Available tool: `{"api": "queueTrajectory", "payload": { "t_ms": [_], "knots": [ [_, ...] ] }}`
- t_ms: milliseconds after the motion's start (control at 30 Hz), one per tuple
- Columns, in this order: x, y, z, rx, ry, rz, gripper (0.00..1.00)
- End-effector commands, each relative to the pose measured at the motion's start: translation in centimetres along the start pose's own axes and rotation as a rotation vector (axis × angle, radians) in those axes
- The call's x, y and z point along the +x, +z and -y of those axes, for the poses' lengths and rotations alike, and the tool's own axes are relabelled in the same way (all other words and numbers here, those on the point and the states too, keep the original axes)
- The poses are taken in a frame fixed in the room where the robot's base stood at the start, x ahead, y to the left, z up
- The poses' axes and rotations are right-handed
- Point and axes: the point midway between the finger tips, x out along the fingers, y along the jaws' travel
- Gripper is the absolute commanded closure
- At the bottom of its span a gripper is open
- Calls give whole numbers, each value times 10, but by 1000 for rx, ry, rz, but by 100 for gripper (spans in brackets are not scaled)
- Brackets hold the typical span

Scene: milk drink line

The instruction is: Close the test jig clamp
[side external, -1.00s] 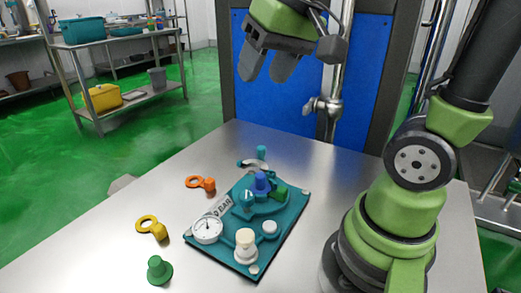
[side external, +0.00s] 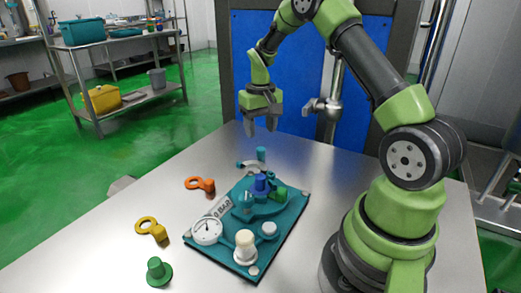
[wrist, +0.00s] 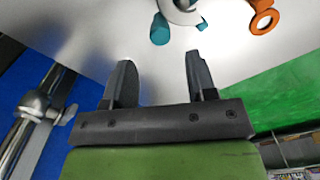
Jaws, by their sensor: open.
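The test jig is a teal board (side external: 287,233) on the steel table, with a round white gauge (side external: 207,231), a "BAR" label, a blue knob (side external: 261,184), a green block (side external: 280,193) and white-topped posts. I cannot tell which part is the clamp. A curved grey piece with a teal handle (side external: 261,154) lies just behind the board; the handle also shows at the top of the wrist view (wrist: 160,29). My gripper (side external: 261,124) is open and empty, fingers down, above and behind that piece. Its two fingers (wrist: 159,65) stand well apart in the wrist view.
An orange ring-ended part (side external: 201,185), a yellow one (side external: 153,228) and a green peg (side external: 158,271) lie left of the board. A blue panel (side external: 300,75) and a metal post (side external: 331,110) stand behind the table. The table's left side is mostly clear.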

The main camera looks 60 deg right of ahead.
Motion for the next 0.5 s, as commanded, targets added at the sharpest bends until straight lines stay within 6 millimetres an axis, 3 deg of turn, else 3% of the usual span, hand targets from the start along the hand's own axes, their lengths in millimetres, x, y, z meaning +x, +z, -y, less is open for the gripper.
{"api": "queueTrajectory", "payload": {
  "t_ms": [233,500],
  "knots": [
    [47,1,0,-1,1,4,48],
    [70,0,0,0,0,0,48]
  ]
}}
